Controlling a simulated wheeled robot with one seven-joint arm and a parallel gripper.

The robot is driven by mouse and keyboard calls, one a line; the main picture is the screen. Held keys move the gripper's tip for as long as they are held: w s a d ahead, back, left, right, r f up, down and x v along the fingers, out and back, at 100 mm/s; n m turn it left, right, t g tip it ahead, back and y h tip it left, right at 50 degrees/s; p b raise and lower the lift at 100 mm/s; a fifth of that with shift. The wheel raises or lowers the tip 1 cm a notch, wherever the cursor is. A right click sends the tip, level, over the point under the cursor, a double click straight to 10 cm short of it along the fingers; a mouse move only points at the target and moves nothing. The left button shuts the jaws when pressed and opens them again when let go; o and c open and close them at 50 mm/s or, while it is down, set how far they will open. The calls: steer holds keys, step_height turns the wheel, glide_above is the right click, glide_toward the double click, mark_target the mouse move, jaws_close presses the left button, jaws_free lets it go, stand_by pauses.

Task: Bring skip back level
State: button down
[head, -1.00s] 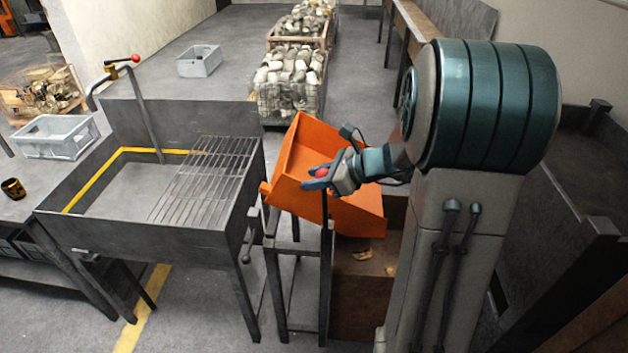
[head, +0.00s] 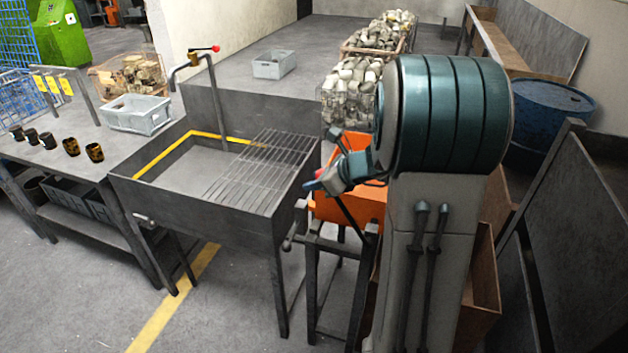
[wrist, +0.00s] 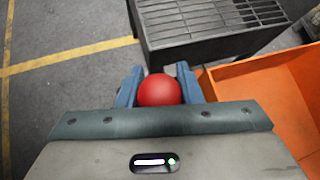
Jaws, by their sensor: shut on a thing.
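The orange skip (head: 362,203) sits on a dark stand to the right of the grey basin. My arm hides much of it in the head view. Its visible front face looks close to level, but I cannot tell its exact tilt. In the wrist view the skip's open inside (wrist: 262,98) lies to the right of my fingers. My gripper (head: 316,182) is at the skip's left side, above a dark lever (head: 352,217). In the wrist view my gripper (wrist: 158,80) is shut on a red ball knob (wrist: 160,92), with a blue finger on either side.
The basin (head: 200,205) with a wire grate (head: 262,165) stands close to the left of my gripper. A brown box (head: 482,275) is at the right, partly behind my arm. Floor is free at the front left.

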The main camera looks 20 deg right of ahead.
steer(key=shift+s+f, duration=0.25)
steer(key=shift+f, duration=0.25)
steer(key=c, duration=1.4)
jaws_free()
steer(key=o, duration=0.4)
steer(key=shift+w+d, duration=0.1)
steer(key=shift+w, duration=0.05)
steer(key=shift+c, duration=0.2)
steer(key=shift+r, duration=0.15)
steer(key=shift+s+d+r, duration=0.2)
steer(key=shift+s+r, duration=0.15)
steer(key=shift+r, duration=0.1)
steer(key=v, duration=1.2)
steer(key=shift+s+d, duration=0.15)
steer(key=shift+s, duration=0.15)
steer(key=shift+r, duration=0.15)
